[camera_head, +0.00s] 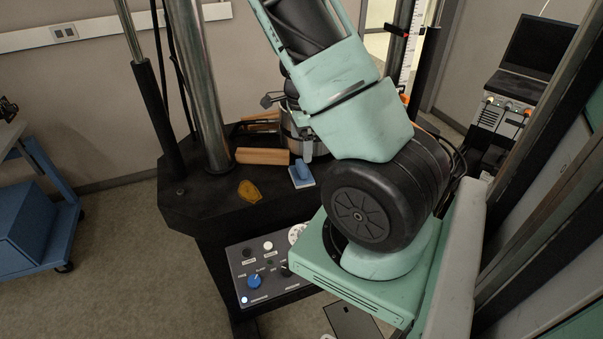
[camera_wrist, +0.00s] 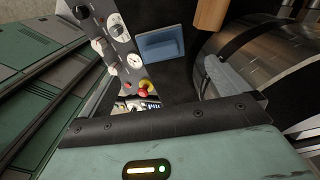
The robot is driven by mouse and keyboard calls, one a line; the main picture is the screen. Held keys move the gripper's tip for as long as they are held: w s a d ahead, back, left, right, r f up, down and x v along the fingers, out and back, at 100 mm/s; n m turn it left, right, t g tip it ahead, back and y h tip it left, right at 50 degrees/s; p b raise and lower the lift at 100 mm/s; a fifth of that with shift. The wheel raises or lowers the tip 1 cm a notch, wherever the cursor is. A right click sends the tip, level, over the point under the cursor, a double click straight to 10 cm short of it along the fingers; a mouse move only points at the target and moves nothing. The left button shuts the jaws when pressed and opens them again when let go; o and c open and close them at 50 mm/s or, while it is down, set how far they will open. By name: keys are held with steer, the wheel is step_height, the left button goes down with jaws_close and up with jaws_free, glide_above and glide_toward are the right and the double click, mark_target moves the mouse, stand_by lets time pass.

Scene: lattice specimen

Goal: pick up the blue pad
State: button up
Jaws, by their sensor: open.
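The blue pad (camera_head: 302,175) lies on the black machine table, right of the tan block, with a paler edge or base under its blue top. In the wrist view the blue pad (camera_wrist: 161,47) sits upper centre on the dark surface, with nothing gripping it. My gripper (camera_head: 307,148) is mostly hidden behind my green arm; a grey finger part shows just above and behind the pad. In the wrist view my gripper (camera_wrist: 215,77) shows only in part, below and right of the pad. It is open and apart from the pad.
A tan block (camera_head: 263,156) and a yellow-brown piece (camera_head: 249,191) lie on the table (camera_head: 205,205). A thick steel column (camera_head: 198,80) stands at the left. A control panel (camera_head: 262,268) with knobs juts out at the front. A blue cart (camera_head: 30,215) stands far left.

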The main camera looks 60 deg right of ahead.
mark_target(301, 164)
step_height(301, 164, down, 11)
steer(key=shift+d+r+p, duration=0.1)
steer(key=shift+p, duration=0.35)
steer(key=c, duration=0.9)
